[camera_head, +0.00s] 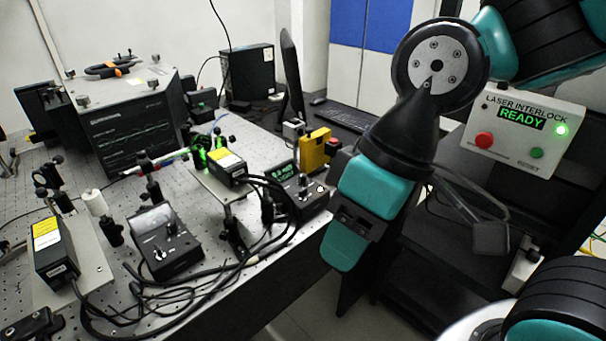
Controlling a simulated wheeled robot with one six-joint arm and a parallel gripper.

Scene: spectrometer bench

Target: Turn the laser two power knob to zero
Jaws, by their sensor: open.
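Two small black control boxes with knobs stand at the front of the optical bench. One box (166,242) has a pale analog meter and small knobs on its face. The other box (300,188) has a green digital readout and a pale round knob (320,188) near the bench's right edge. I cannot read which box belongs to laser two, nor any knob's setting. My teal and black arm hangs right of the green-readout box, with its lower end beyond the bench edge and apart from the knobs. I cannot make out my gripper's fingers.
Black cables loop around both boxes. Two yellow-labelled laser heads (55,250) (228,166) stand beside them. A yellow box (315,150) stands behind the green-readout box. The interlock panel (522,128) at right reads READY with a green light. Floor shows below the bench edge.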

